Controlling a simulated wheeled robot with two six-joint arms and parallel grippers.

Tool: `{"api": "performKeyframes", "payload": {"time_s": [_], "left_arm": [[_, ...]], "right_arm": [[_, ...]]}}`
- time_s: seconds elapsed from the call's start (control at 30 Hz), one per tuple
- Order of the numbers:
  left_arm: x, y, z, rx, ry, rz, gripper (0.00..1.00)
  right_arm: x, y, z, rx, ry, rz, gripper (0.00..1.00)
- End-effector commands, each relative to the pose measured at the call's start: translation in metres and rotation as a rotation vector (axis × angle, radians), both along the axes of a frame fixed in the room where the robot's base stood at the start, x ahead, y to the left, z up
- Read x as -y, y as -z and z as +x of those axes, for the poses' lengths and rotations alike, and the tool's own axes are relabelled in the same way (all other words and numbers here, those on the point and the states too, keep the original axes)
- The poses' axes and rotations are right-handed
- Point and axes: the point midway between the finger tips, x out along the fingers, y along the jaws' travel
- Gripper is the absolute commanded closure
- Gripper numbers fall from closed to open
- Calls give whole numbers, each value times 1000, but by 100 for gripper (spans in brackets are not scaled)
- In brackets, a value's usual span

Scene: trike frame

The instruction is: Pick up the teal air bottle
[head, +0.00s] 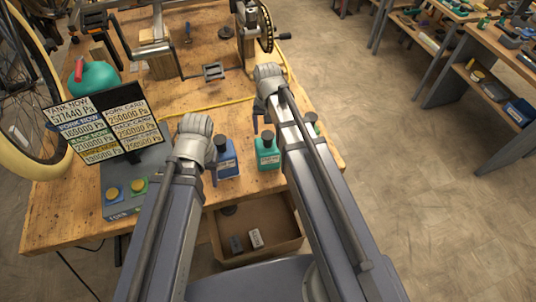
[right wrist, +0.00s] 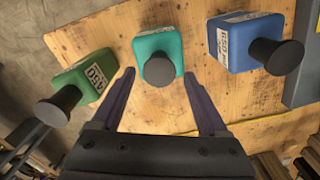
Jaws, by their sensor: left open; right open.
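The teal air bottle (head: 267,157) stands on the workbench near its front edge in the head view, with a dark cap and a label. In the right wrist view the teal bottle (right wrist: 158,52) appears between the two fingertips of my right gripper (right wrist: 159,74), which is open and empty. I cannot tell whether the fingers touch it. In the head view my right gripper (head: 262,116) is mostly hidden by its own arm. My left gripper (head: 212,168) is open beside a blue bottle (head: 228,160), its fingers largely hidden.
The blue bottle (right wrist: 240,40) and a green bottle (right wrist: 88,78) flank the teal one in the right wrist view. A sign box (head: 135,180) with buttons stands at the left of the bench. An open drawer (head: 285,232) sits below the front edge.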

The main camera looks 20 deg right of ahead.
Motion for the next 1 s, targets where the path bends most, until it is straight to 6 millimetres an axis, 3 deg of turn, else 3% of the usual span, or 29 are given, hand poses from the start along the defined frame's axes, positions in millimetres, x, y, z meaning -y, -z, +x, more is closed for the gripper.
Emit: {"api": "performKeyframes", "payload": {"time_s": [0.17,0.53,0.87,1.0], "left_arm": [[0,7,0,0,0,0,47],[0,49,0,0,0,0,47],[0,51,0,0,0,0,47],[0,51,0,0,0,0,47]], "right_arm": [[0,7,1,0,0,0,23],[2,49,4,0,-1,0,23],[2,51,4,0,0,0,23],[2,51,4,0,0,0,38]]}}
